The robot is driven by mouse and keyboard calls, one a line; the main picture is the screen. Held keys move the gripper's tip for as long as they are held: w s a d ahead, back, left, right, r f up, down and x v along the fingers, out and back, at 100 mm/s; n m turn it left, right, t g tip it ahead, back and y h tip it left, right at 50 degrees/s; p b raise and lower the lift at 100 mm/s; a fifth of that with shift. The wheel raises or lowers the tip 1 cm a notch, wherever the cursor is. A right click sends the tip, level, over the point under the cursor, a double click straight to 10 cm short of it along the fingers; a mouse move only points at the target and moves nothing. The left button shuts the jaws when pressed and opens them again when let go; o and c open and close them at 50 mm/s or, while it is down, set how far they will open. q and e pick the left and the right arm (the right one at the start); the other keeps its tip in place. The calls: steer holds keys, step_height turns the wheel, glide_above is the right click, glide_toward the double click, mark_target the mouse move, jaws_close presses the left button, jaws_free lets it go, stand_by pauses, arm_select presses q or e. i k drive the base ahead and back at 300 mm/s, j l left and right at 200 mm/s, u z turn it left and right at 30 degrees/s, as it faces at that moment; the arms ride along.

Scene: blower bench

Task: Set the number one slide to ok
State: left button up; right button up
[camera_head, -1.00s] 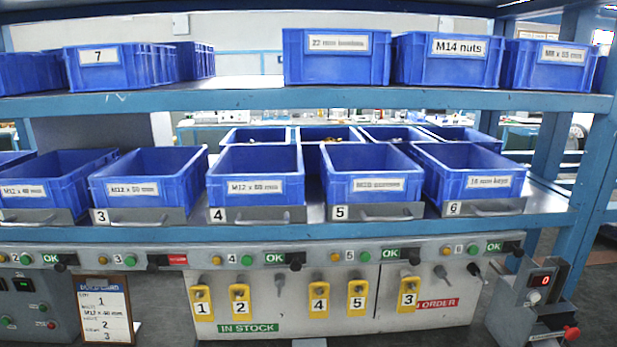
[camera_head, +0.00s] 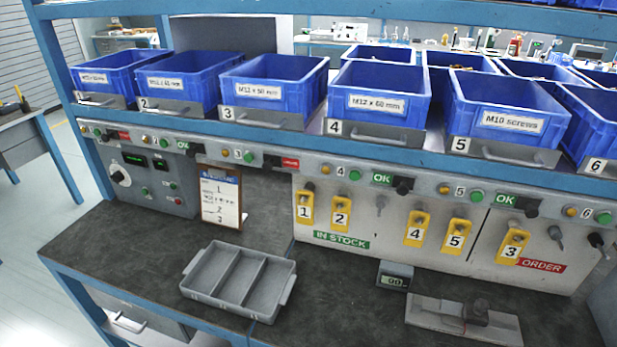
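The number one slide has a small black knob (camera_head: 109,134) on the rail under the far-left bin. The knob sits at the left of its window, and a red label (camera_head: 124,135) shows to its right. Its wording is too small to read. The number two slide shows a green OK label (camera_head: 182,145) with its knob (camera_head: 197,149) to the right. The number three slide shows a red label (camera_head: 290,163) with its knob (camera_head: 272,161) to the left. The slides under bins 4 and 5 show OK (camera_head: 382,179). Neither of my grippers is in view.
Blue bins (camera_head: 275,84) line the shelf above the rail. Below stand a control box (camera_head: 150,180), a clipboard (camera_head: 221,196) and yellow numbered tags (camera_head: 305,206). A grey divided tray (camera_head: 238,280) lies on the dark bench top (camera_head: 130,235). The bench's left part is clear.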

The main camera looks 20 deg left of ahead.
mark_target(111, 134)
steer(key=u, duration=1.8)
